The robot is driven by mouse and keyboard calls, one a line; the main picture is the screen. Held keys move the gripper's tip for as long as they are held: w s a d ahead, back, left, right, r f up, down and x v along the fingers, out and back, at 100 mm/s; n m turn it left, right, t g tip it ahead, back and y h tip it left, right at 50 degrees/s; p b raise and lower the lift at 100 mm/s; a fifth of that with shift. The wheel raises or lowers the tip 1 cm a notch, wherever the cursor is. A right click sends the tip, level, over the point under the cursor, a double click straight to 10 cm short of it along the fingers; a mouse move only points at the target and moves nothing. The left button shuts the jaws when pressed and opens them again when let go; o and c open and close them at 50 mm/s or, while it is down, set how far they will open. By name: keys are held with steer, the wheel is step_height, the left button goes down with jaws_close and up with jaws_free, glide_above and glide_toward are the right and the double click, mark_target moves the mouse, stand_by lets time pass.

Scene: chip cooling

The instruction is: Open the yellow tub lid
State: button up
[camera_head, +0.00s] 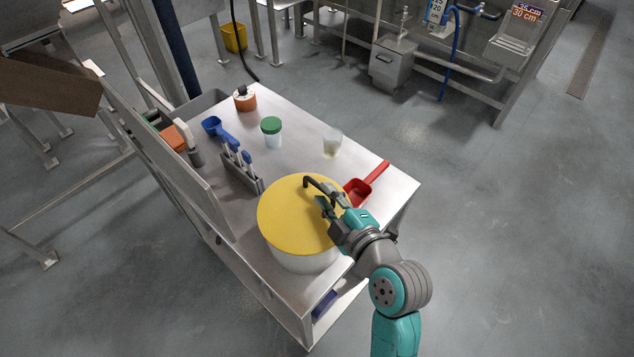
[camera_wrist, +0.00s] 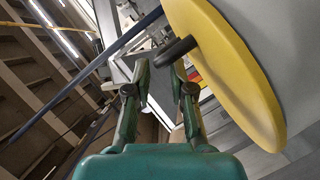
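The yellow lid (camera_head: 285,218) lies on the wide pale tub (camera_head: 300,262) at the table's near end. A dark arched handle (camera_head: 312,181) stands on the lid; its end (camera_wrist: 175,51) shows at the fingertips in the wrist view. There the yellow lid (camera_wrist: 235,75) fills the upper right, tilted by the camera's angle. My gripper (camera_head: 322,200) is over the lid's right part, close to the handle. In the wrist view, my gripper (camera_wrist: 163,72) has its two fingers apart, with a gap between them. I cannot tell whether a finger touches the handle.
A red scoop (camera_head: 365,184) lies right of the tub. A clear cup (camera_head: 332,142), a green-lidded jar (camera_head: 272,132) and an orange container (camera_head: 245,98) stand farther back. A grey holder with blue-handled tools (camera_head: 240,172) stands left. The table's right strip beyond the scoop is bare.

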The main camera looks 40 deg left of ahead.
mark_target(321, 190)
steer(key=shift+x, duration=2.3)
jaws_close()
